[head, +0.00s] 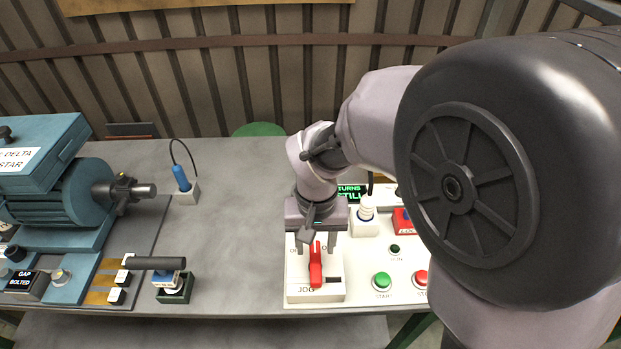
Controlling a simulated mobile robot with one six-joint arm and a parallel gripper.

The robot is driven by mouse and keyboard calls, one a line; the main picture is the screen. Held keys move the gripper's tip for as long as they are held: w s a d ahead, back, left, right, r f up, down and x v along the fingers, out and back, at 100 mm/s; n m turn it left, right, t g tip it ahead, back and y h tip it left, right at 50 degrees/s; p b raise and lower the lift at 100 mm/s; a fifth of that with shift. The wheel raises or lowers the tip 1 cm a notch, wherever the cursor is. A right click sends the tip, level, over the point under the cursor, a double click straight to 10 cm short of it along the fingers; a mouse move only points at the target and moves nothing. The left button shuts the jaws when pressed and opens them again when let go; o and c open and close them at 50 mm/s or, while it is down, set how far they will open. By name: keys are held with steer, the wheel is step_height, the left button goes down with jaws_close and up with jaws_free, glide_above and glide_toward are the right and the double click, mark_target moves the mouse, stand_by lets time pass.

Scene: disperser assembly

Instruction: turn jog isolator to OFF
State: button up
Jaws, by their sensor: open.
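The jog isolator (299,291) is a white box labelled JOG at the left end of the control panel. Its red handle (316,266) stands upright in the picture, along the box's near-far direction. The position labels at its upper corners are partly hidden, so I cannot read which one the handle points to. My gripper (314,243) hangs over the far part of the isolator, pointing down. Its fingers are apart, one on each side of the handle's far end. I cannot tell whether they touch the handle.
Right of the isolator are a green START button (381,281), a red button (421,278) and a red lock box (403,221). A white bulb-like part (367,209) stands behind. A blue motor (62,190) fills the left. The grey table (235,235) between is mostly clear.

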mark_target(315, 261)
step_height(315, 261, down, 6)
steer(key=shift+f+b, duration=0.25)
steer(key=shift+b, duration=0.7)
steer(key=shift+r, duration=0.1)
jaws_close()
